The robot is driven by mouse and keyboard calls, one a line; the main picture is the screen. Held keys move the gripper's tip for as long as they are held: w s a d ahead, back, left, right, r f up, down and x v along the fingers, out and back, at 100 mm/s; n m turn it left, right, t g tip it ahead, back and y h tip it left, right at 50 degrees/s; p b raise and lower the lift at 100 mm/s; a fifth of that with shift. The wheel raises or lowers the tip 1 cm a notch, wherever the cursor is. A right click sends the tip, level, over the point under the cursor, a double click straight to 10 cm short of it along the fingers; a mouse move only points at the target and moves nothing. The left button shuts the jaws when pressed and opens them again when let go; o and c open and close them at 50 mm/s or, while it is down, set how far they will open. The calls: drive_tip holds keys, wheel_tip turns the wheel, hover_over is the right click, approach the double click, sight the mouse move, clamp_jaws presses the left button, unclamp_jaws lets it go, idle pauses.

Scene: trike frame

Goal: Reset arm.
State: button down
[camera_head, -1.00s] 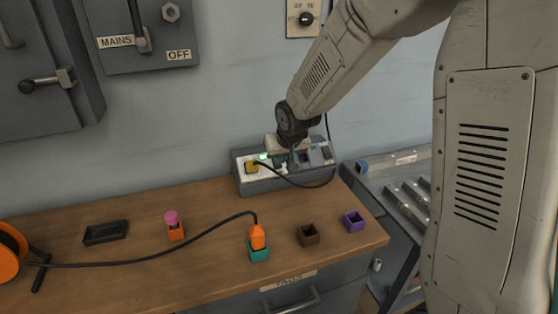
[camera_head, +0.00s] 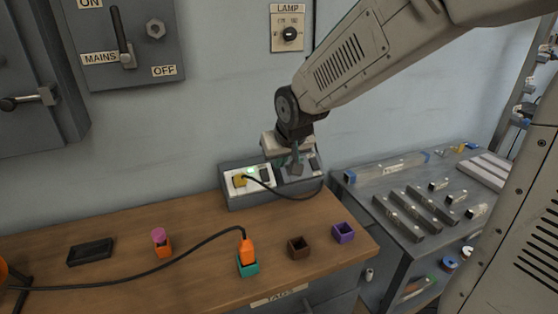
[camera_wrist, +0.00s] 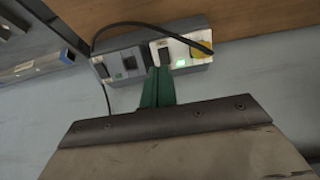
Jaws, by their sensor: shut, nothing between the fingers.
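My gripper (camera_head: 297,165) is at the end of my arm, in front of the grey socket box (camera_head: 240,200) at the back of the wooden bench. In the wrist view its green fingers (camera_wrist: 157,88) are shut together and empty, and they point at the socket box (camera_wrist: 130,62). I cannot tell whether the fingertips touch it. A yellow plug (camera_head: 239,180) sits in the white left part of the box, beside a lit green light. It also shows in the wrist view (camera_wrist: 202,50).
On the bench (camera_head: 120,232) stand an orange plug (camera_head: 247,252) in a teal holder, a pink-topped piece (camera_head: 159,236) in an orange holder, and empty brown (camera_head: 299,248) and purple (camera_head: 343,233) holders. A metal cart (camera_head: 365,200) with bars stands right. A lamp switch (camera_head: 289,33) is on the wall.

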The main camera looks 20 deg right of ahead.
drive_tip(key=s+d+r+g, duration=0.1)
drive_tip(key=s+r+g, duration=0.1)
drive_tip(key=s, duration=1.2)
drive_tip(key=s+d+r+g, duration=0.2)
drive_tip(key=s+r, duration=0.2)
drive_tip(key=s, duration=1.1)
drive_tip(key=shift+d+g, duration=0.25)
drive_tip(key=shift+g, duration=0.05)
drive_tip(key=c, duration=2.1)
unclamp_jaws()
drive_tip(key=shift+c, duration=0.2)
